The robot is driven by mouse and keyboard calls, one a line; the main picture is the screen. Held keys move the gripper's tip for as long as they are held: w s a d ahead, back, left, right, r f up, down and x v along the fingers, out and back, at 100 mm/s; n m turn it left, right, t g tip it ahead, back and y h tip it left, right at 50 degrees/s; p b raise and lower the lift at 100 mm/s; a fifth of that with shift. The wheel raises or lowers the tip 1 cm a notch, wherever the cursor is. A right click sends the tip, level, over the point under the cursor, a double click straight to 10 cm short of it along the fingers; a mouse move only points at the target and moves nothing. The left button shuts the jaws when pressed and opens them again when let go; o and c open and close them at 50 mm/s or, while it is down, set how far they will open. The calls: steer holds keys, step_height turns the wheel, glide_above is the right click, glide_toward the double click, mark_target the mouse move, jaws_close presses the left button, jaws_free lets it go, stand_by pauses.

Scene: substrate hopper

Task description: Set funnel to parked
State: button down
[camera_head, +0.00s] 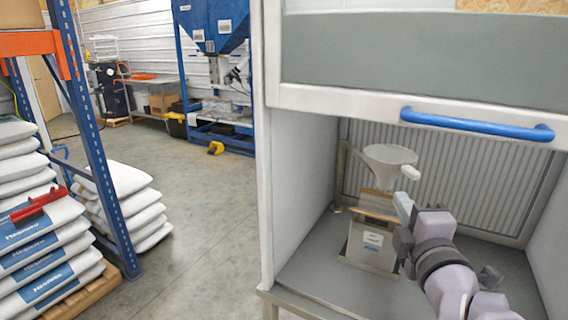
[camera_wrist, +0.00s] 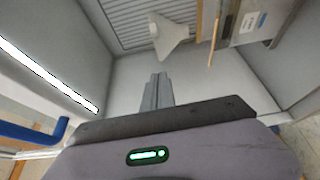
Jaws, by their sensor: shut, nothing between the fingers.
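The funnel (camera_head: 388,155) is a pale grey cone inside the cabinet, set above a metal hopper box (camera_head: 371,245) with a label on its front. A tan strip (camera_head: 377,204) lies between the funnel and the box. In the wrist view the funnel (camera_wrist: 171,36) shows sideways beyond the fingers, with the box (camera_wrist: 252,22) at the upper right. My gripper (camera_wrist: 157,78) is shut and empty, apart from the funnel in the wrist view. In the head view my gripper (camera_head: 404,205) is close to the right side of the funnel and box; I cannot tell the exact gap.
The cabinet's raised sash with a blue handle (camera_head: 477,124) hangs above the opening. Side walls and a ribbed back panel (camera_head: 455,175) enclose the space. The grey cabinet floor (camera_head: 325,265) is clear to the left. White sacks (camera_head: 40,250) and a blue rack post (camera_head: 95,140) stand outside at left.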

steer(key=p, duration=0.2)
glide_toward(396, 166)
steer(key=w+a, duration=0.3)
steer(key=a, duration=0.1)
steer(key=d, duration=0.2)
steer(key=w+d, duration=0.1)
steer(key=shift+d, duration=0.75)
steer(key=shift+w, duration=0.1)
